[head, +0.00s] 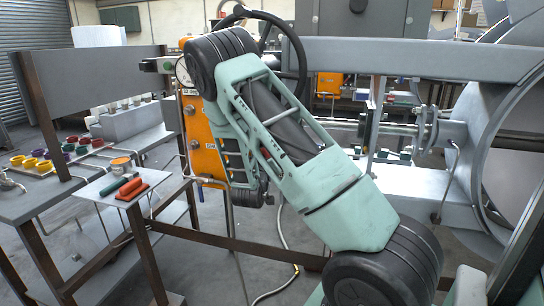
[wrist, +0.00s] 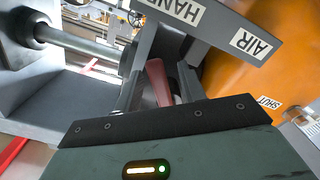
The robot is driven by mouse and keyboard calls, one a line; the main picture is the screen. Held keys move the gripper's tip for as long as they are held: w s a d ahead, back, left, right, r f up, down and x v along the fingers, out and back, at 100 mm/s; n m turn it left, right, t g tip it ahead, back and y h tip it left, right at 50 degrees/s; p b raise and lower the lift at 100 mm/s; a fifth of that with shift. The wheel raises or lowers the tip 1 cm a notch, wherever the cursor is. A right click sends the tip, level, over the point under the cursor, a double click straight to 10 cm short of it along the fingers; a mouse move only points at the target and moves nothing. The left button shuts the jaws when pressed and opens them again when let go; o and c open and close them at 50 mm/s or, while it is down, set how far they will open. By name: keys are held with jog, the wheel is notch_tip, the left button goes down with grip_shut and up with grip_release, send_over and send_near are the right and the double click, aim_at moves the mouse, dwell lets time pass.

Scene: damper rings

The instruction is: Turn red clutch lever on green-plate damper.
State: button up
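In the wrist view, a red lever (wrist: 158,82) stands between the two fingers of my gripper (wrist: 160,88). The fingers are apart, one on each side of it, and the right finger looks closer to it. I cannot tell whether either finger touches it. No green plate can be made out for certain. In the head view, my arm covers the gripper and the lever, in front of an orange cabinet (head: 203,158).
In the wrist view, a steel rod (wrist: 80,45) runs left of the fingers and an orange surface (wrist: 245,75) is at right. In the head view, a bench with a red-handled tool (head: 133,191) stands left, and a big round duct (head: 500,150) right.

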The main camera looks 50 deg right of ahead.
jog(key=shift+s+a, duration=0.1)
jog(key=shift+a, duration=0.05)
jog(key=shift+v, duration=0.8)
jog(key=v, duration=0.6)
dwell(0.5)
dwell(0.5)
